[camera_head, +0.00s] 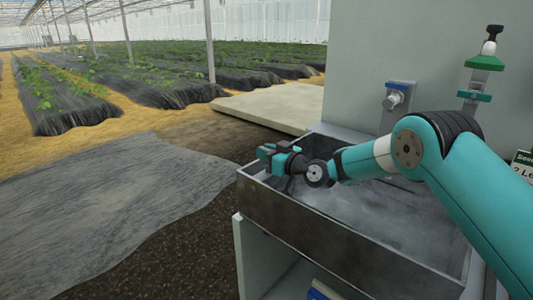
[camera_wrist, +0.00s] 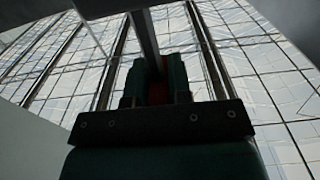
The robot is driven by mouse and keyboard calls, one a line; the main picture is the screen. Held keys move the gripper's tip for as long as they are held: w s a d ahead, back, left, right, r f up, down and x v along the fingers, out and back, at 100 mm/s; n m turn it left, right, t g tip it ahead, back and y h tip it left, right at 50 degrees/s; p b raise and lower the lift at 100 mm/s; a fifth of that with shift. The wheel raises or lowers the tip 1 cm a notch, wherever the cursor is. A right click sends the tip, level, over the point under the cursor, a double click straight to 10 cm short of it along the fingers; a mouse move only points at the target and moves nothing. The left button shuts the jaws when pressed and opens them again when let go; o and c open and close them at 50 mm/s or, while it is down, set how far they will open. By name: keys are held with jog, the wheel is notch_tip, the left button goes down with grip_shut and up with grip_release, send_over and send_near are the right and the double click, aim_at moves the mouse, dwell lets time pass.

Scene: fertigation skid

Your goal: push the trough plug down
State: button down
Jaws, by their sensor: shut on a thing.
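The grey metal trough (camera_head: 330,235) stands in front of me at the right in the head view. My gripper (camera_head: 275,158) is over its left end, near the rim. In the wrist view, my gripper (camera_wrist: 156,85) is shut on a red piece, seemingly the handle of the trough plug (camera_wrist: 157,88). A grey bar runs upward from between the fingers in that view. The plug's lower end and its seat in the trough floor are hidden in both views.
A tap (camera_head: 394,97) on a grey plate and a green-topped valve (camera_head: 485,62) stand behind the trough. A pale slab (camera_head: 270,105) lies behind.

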jog(key=c, duration=1)
grip_release()
jog(key=shift+c, duration=0.2)
jog(key=shift+d, duration=0.1)
jog(key=b+v, duration=0.3)
jog(key=v, duration=1.4)
jog(key=shift+s, duration=0.2)
jog(key=shift+d, duration=0.15)
